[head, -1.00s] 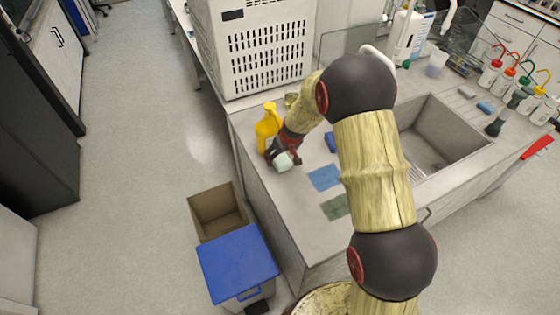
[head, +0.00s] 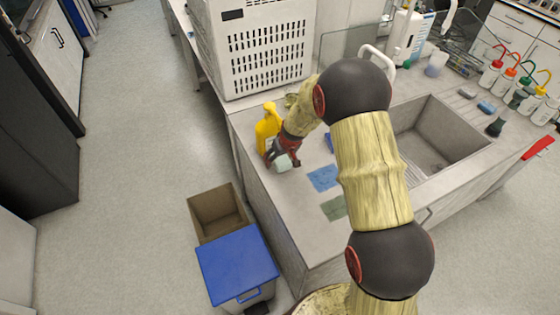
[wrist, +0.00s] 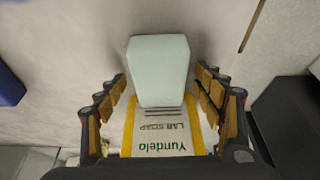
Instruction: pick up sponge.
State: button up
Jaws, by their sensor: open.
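A pale mint block (head: 283,163), which looks like the sponge, lies near the counter's left edge in front of a yellow bottle (head: 266,127). In the wrist view the block (wrist: 160,68) is centred ahead, in line with the gap between the fingers. My gripper (head: 281,156) is open at the block, with a finger to either side; it also shows in the wrist view (wrist: 161,84). I cannot tell whether the fingers touch the block. A yellow-bordered label reading "Yundelo LAB SOAP" (wrist: 168,130) shows upside down below the block.
A blue object (head: 329,143) lies right of the gripper, partly hidden by my arm. Blue (head: 323,178) and green (head: 334,207) cloths lie nearer. A sink (head: 440,140) is on the right. A large vented white unit (head: 262,50) stands behind. A blue-lidded bin (head: 237,262) is below the counter.

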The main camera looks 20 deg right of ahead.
aim_at(281, 158)
jog(key=shift+f, duration=0.1)
jog(key=c, duration=0.3)
jog(key=c, duration=0.7)
jog(key=shift+c, duration=0.6)
jog(key=shift+r, duration=0.2)
jog(key=shift+r+p, duration=0.2)
jog(key=shift+p, duration=0.3)
jog(key=r+p, duration=0.1)
jog(key=r, duration=0.6)
jog(key=shift+s+r, duration=0.2)
jog(key=s+d+b, duration=0.1)
jog(key=s+d, duration=0.1)
jog(key=s, duration=0.7)
jog(key=s+d+b, duration=0.1)
jog(key=s+d, duration=0.1)
jog(key=s, duration=0.8)
jog(key=shift+s+f, duration=0.15)
jog(key=shift+f, duration=0.2)
